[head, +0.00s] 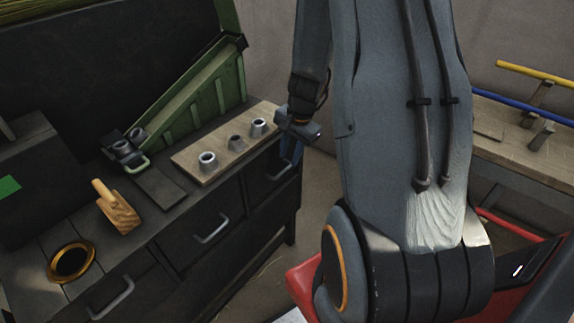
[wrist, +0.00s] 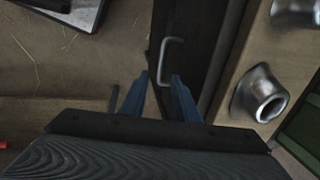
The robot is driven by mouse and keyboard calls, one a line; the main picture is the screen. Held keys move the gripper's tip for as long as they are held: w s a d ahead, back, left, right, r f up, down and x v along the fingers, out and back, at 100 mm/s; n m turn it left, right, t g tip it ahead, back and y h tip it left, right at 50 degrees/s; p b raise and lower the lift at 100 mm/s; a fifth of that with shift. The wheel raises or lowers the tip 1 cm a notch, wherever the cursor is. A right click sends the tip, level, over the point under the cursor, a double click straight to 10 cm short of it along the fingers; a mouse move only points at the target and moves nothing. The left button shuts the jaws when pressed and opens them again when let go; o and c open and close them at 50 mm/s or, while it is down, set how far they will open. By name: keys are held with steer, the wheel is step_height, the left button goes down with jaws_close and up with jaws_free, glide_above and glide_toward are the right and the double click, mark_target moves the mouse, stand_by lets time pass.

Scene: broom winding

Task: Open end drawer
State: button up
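The dark cabinet (head: 247,240) has several drawers with metal bar handles. The end drawer (head: 262,193) is at the cabinet's right end and looks shut. Its handle (head: 279,172) shows in the head view, and the handle (wrist: 163,62) also shows in the wrist view, just beyond the fingertips.
A wooden block with metal sockets (head: 222,145) lies on the cabinet top above the end drawer. A green chute (head: 200,100), a wooden piece (head: 120,214) and a brass ring (head: 72,262) are also on top. Floor (head: 318,190) is clear beside the cabinet. A bench (head: 520,145) stands right.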

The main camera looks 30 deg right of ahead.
mark_target(286, 168)
steer(key=f, duration=0.3)
steer(key=w+f+b, duration=0.1)
steer(key=shift+a+f, duration=0.15)
steer(key=shift+f, duration=0.25)
jaws_close()
